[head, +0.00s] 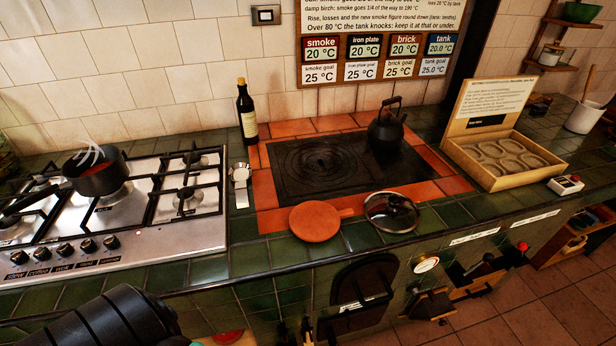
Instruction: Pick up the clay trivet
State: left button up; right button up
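The clay trivet (315,221) is a round, flat, orange-brown disc with a short stub handle pointing right. It lies on the front of the tiled counter, partly over the orange tile border of the black iron plate (335,165). A glass pot lid (391,212) with a dark knob lies just right of it, close to the handle. A black part of my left arm shows at the bottom left, below and left of the trivet; its gripper fingers are not visible. My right arm and gripper are not in view. Nothing is holding the trivet.
A steaming saucepan (97,172) stands on the gas hob (150,212) at left. A dark bottle (246,112) and black kettle (386,127) stand behind. A wooden box (503,160) is at right. Green counter tiles (245,258) are clear in front, left of the trivet.

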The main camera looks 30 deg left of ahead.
aim_at(313, 221)
jog(key=u, duration=0.95)
